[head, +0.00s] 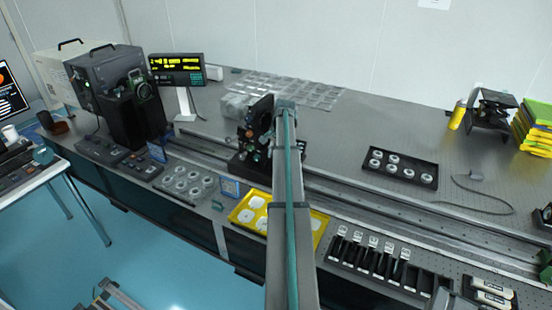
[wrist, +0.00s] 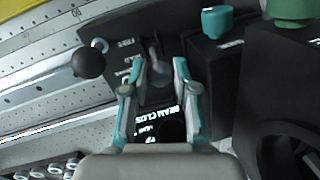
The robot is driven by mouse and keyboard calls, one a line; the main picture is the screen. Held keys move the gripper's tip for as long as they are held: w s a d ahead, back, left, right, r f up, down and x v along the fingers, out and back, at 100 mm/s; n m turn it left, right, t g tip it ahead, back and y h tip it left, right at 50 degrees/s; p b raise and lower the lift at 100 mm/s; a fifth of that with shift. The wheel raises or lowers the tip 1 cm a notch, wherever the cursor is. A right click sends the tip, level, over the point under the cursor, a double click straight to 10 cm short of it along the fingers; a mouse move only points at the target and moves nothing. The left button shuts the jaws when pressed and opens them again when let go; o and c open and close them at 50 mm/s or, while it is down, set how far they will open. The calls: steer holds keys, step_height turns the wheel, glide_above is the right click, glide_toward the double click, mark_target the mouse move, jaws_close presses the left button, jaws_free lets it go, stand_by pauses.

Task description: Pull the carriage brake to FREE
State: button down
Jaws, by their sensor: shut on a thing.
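The dark carriage (head: 254,135) stands on the long rail in the head view, partly hidden by my arm. In the wrist view my gripper (wrist: 158,64) has its teal-sided fingers on either side of a grey lever (wrist: 157,74) on a black panel (wrist: 122,22) and is shut on it. The gripper itself is hidden in the head view.
A teal knob (wrist: 216,21) and a green part (wrist: 291,10) stand close on the right in the wrist view. A yellow tray (head: 249,215) lies in front of the rail, and a black tray of rings (head: 401,168) behind it. Bare tabletop (head: 400,120) lies at the back right.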

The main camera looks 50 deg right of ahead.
steer(key=a+h+b, duration=0.2)
steer(key=h+b, duration=0.1)
steer(key=a+h+b, duration=0.1)
steer(key=b, duration=0.1)
steer(key=shift+s+a+f+t+h, duration=0.2)
steer(key=shift+s+f+t+h, duration=0.1)
steer(key=shift+s+f+t, duration=0.1)
steer(key=h+b, duration=0.1)
steer(key=a+h+b, duration=0.1)
steer(key=b, duration=0.1)
steer(key=shift+f+n, duration=0.2)
steer(key=shift+n, duration=0.1)
steer(key=b, duration=0.1)
steer(key=h+b, duration=0.1)
steer(key=shift+a+t+h+b, duration=0.3)
steer(key=shift+t, duration=0.1)
steer(key=c, duration=1.2)
jaws_free()
steer(key=shift+a, duration=0.1)
